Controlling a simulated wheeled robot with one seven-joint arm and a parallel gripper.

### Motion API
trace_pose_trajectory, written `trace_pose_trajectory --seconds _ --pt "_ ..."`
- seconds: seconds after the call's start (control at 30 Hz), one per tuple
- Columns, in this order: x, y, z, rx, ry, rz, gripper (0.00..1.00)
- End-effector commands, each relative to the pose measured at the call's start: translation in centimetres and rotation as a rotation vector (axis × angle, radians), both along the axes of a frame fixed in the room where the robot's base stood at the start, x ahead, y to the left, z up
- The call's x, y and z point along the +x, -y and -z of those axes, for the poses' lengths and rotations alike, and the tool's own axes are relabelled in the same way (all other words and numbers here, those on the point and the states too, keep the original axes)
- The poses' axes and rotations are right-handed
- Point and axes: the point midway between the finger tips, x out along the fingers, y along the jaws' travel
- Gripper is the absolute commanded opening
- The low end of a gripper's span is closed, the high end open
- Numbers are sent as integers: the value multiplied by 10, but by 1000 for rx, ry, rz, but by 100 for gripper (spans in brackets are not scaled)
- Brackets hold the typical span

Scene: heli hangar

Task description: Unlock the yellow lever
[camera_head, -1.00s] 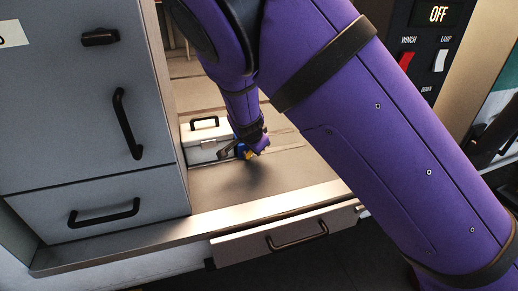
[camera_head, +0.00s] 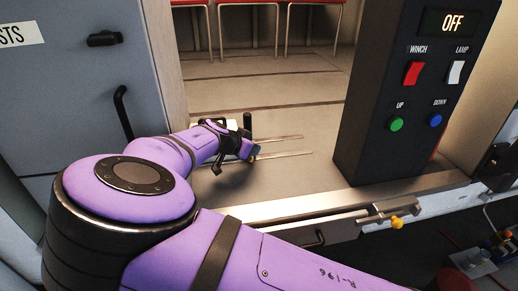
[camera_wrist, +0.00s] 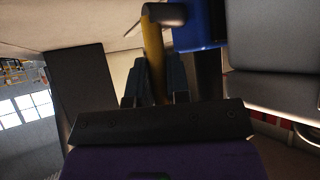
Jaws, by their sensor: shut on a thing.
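My gripper (camera_head: 247,149) is over the grey counter, left of the control box, at the end of my purple arm. In the wrist view, a yellow bar (camera_wrist: 153,62) with a dark end runs between the two dark fingers, and the gripper is shut on it. A blue part (camera_wrist: 197,26) lies beside the bar. In the head view, only small blue and yellow bits show at the gripper. A separate yellow knob (camera_head: 397,223) sits on a metal latch at the counter's front edge, lower right, apart from my gripper.
The black control box (camera_head: 391,148) has red and white switches, green and blue buttons and an OFF display. A grey cabinet (camera_head: 60,75) stands at the left.

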Motion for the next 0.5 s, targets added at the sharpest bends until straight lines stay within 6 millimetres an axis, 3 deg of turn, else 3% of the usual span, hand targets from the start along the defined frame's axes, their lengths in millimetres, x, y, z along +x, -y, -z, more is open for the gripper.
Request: trace_pose_trajectory --seconds 0.5 --pt "0 -10 1 -63 17 -1 0"
